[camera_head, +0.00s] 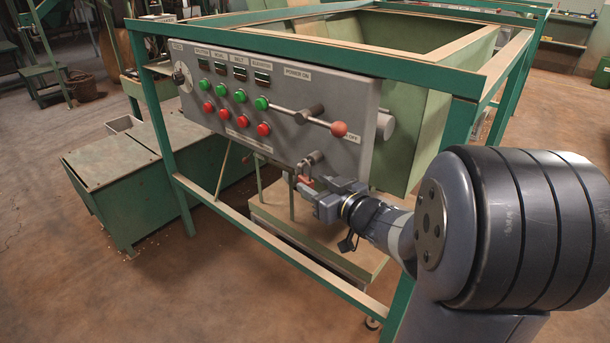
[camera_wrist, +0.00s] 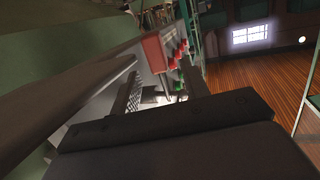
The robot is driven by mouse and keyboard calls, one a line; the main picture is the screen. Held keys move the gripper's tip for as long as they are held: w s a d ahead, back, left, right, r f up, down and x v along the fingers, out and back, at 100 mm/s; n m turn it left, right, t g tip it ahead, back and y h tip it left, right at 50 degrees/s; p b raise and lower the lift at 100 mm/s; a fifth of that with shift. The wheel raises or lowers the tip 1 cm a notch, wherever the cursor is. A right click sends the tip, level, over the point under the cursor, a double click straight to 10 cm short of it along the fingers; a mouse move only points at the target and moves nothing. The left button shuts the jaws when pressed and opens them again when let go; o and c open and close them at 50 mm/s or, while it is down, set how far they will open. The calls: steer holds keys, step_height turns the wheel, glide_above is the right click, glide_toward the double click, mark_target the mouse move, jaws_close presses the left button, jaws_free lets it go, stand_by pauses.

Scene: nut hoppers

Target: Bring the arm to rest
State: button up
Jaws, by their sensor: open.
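My gripper (camera_head: 308,189) is open below the lower edge of the grey control panel (camera_head: 345,100). My arm reaches in from the right, low in front of the green frame. The panel's lever with a red ball end (camera_head: 338,129) points right, near the word OFF.
The green frame's front rail (camera_head: 290,257) and corner post (camera_head: 462,125) stand close to my arm. A hopper (camera_head: 440,85) is behind the panel. Red and green buttons (camera_head: 240,96) line the panel.

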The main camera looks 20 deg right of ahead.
mark_target(300, 176)
steer(key=shift+p+v, duration=0.4)
steer(key=shift+v, duration=1.95)
steer(key=b+x, duration=0.2)
steer(key=x, duration=0.8)
steer(key=shift+w+a+f+b, duration=0.1)
steer(key=shift+w+f+b, duration=0.05)
steer(key=shift+b, duration=0.15)
steer(key=shift+w+a, duration=0.2)
steer(key=shift+w, duration=0.05)
steer(key=shift+s+a+r, duration=0.45)
steer(key=shift+r, duration=0.1)
